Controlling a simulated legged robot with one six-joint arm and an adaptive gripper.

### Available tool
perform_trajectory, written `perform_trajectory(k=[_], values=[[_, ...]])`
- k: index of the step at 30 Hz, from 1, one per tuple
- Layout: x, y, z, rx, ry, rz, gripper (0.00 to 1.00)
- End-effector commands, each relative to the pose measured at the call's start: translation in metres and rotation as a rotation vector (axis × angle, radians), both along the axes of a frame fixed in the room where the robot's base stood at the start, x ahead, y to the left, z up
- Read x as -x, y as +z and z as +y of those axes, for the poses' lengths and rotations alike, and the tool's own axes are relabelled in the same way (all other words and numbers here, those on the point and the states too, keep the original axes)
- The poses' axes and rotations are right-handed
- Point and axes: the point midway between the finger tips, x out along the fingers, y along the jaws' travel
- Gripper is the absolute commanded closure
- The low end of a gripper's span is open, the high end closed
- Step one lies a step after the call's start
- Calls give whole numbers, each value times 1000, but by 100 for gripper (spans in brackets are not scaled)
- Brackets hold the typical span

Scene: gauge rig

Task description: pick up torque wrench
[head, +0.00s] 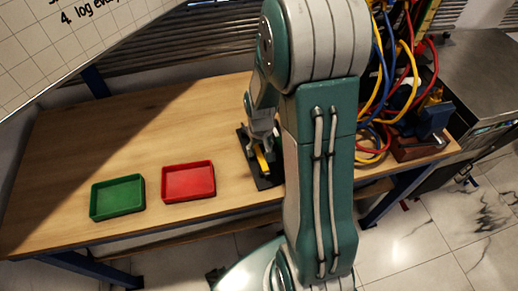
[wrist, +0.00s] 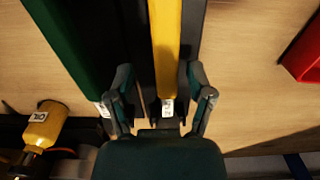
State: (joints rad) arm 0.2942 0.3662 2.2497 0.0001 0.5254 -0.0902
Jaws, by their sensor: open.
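A long yellow bar (wrist: 166,45) with a small white tag lies on a black mat in the wrist view. It looks like the torque wrench's handle, but the tag is too small to read. My gripper (wrist: 161,88) is open, with one finger on each side of the yellow bar and gaps between. The bar's near end lies by my palm. In the head view, my gripper (head: 261,142) is over the black mat (head: 268,182), and part of the yellow bar (head: 262,160) shows below it. My arm hides much of the mat there.
A green bar (wrist: 70,38) with a white tag lies beside the yellow one. A yellow bottle-like object (wrist: 42,128) is at lower left in the wrist view. A red tray (head: 189,198) and green tray (head: 118,214) stand left of the mat. Cables (head: 385,95) crowd the right.

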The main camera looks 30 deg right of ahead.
Motion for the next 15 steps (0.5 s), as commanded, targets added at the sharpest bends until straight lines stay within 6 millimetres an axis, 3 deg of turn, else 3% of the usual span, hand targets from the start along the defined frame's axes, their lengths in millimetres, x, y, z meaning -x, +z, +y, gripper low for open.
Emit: perform_trajectory(k=[1, 2, 6, 15], values=[[0, 0, 0, 0, 1, 0, 31], [0, 0, 1, 0, 1, 0, 40], [0, 1, 1, 1, 1, 0, 100], [0, 0, 0, -1, 1, 2, 100]])
